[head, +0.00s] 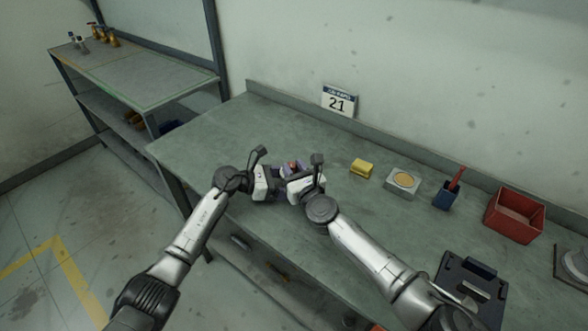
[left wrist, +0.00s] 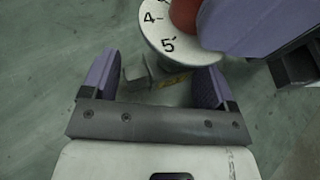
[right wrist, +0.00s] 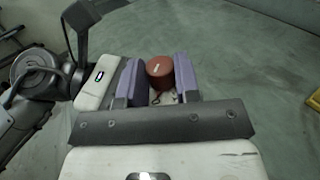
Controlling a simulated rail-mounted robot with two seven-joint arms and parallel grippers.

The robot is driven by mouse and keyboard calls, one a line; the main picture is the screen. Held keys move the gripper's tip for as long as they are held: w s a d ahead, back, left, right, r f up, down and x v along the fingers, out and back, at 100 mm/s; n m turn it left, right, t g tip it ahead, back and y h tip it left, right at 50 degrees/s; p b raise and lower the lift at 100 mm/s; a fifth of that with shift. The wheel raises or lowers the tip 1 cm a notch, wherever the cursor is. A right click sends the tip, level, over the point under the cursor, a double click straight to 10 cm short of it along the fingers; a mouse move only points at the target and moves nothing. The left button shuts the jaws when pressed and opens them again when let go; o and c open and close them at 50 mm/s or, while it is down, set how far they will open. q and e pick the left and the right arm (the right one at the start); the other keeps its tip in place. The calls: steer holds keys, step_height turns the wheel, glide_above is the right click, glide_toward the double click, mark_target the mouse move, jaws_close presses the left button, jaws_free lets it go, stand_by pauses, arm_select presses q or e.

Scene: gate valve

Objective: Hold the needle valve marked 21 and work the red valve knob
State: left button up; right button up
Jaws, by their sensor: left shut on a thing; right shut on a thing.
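The red valve knob (head: 293,164) shows between my two grippers above the workbench (head: 215,140). My right gripper (right wrist: 159,72) has its purple fingers closed on both sides of the red knob (right wrist: 160,68). In the left wrist view, the knob (left wrist: 184,14) sits over a white dial (left wrist: 160,36) with 4 and 5 readable. Below the dial, the grey body of the needle valve (left wrist: 138,73) lies between the fingers of my left gripper (left wrist: 156,78), which is shut on it. A yellow marking shows there, too blurred to read. No 21 is legible on the valve.
A card reading 21 (head: 338,102) stands at the bench's back. The bench's left part is clear.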

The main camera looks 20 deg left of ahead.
steer(key=o, duration=0.9)
steer(key=shift+o, duration=0.2)
steer(key=shift+d, duration=0.1)
steer(key=v, duration=1.2)
arm_select(q)
steer(key=o, duration=0.6)
